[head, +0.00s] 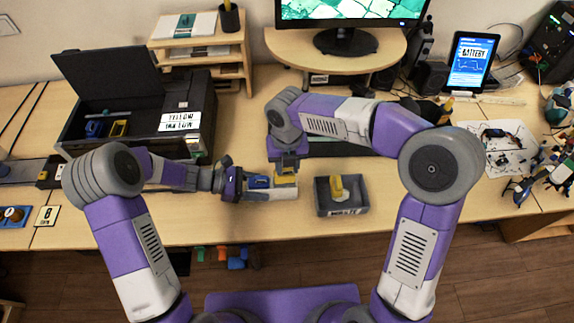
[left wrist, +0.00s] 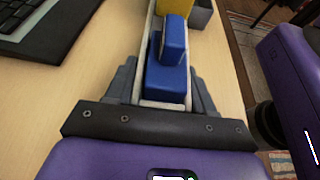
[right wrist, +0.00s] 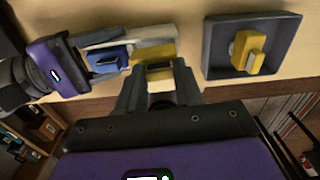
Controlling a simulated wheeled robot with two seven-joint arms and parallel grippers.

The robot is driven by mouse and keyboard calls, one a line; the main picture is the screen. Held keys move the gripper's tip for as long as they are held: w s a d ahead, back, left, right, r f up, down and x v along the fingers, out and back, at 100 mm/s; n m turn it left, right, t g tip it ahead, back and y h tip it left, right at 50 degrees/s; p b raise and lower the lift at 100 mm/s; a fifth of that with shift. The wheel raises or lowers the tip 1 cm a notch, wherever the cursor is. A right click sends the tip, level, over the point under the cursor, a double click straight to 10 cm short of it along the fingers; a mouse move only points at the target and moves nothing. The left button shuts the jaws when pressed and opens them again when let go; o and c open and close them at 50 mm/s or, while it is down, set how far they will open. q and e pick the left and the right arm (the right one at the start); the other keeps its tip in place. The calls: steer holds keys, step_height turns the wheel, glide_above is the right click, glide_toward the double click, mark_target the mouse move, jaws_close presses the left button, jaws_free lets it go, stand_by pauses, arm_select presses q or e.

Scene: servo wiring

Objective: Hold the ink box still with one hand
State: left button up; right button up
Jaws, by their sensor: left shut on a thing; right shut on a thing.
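The ink box, a narrow light-coloured open box (head: 262,194), lies on the table in front of me. In the left wrist view the ink box (left wrist: 146,60) runs away from my left gripper (left wrist: 165,85), whose fingers are shut on its two sides. A blue cartridge (left wrist: 166,75) sits in the near end of the box. A yellow cartridge (right wrist: 155,56) is at its other end. My right gripper (right wrist: 158,88) comes down from above and is shut on this yellow cartridge. Whether the cartridge is fully seated cannot be told.
A dark grey tray (head: 322,201) holding another yellow cartridge (head: 337,186) stands just right of the box.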

steer(key=shift+r, duration=1.8)
arm_select(q)
steer(key=o, duration=1.2)
steer(key=shift+c, duration=0.2)
steer(key=shift+a, duration=0.1)
steer(key=v, duration=1.2)
